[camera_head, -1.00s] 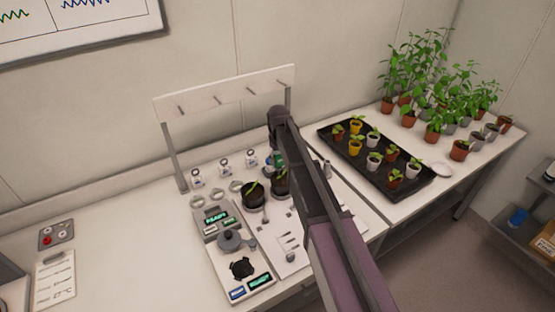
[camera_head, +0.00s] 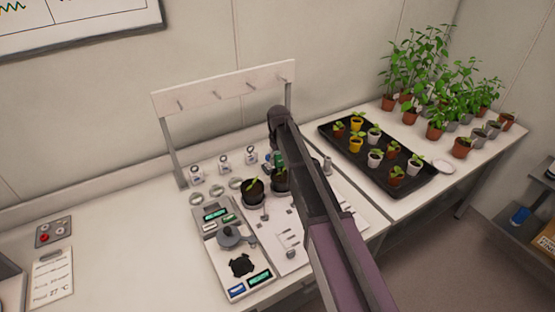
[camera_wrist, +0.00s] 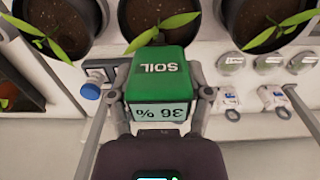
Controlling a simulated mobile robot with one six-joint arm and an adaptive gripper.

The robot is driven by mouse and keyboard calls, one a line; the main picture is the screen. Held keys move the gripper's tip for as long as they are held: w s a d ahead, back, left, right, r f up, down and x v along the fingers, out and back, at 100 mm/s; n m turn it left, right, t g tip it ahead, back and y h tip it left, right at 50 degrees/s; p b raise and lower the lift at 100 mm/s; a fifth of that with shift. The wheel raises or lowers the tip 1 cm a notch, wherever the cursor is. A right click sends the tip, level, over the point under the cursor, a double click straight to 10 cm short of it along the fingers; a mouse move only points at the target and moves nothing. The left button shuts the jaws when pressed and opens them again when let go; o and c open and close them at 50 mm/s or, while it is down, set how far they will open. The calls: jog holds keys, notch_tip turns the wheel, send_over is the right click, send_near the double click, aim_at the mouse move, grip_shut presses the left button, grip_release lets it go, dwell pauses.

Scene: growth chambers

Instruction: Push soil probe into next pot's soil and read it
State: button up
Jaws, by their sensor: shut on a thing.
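In the wrist view my gripper (camera_wrist: 158,98) is shut on the soil probe (camera_wrist: 160,78), with a finger on each side of its green head. The head reads "SOIL", and its display shows "36 %", upside down in this view. The probe's tip is hidden below the head, so I cannot tell whether it is in soil. Three dark pots with seedlings line the top: a left pot (camera_wrist: 92,44), a middle pot (camera_wrist: 204,22) behind the probe, and a right pot (camera_wrist: 236,32). In the head view a dark pot (camera_head: 253,199) shows left of my arm; the probe is mostly hidden.
A peg rack (camera_head: 222,88) stands behind the pots. A panel with lit displays (camera_head: 231,250) lies in front of them. At right is a black tray (camera_head: 408,192) of small pots, with taller plants (camera_head: 432,85) beyond. The left bench top is mostly clear.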

dwell(0.4)
jog(key=o, duration=1.3)
jog(key=shift+s, duration=0.15)
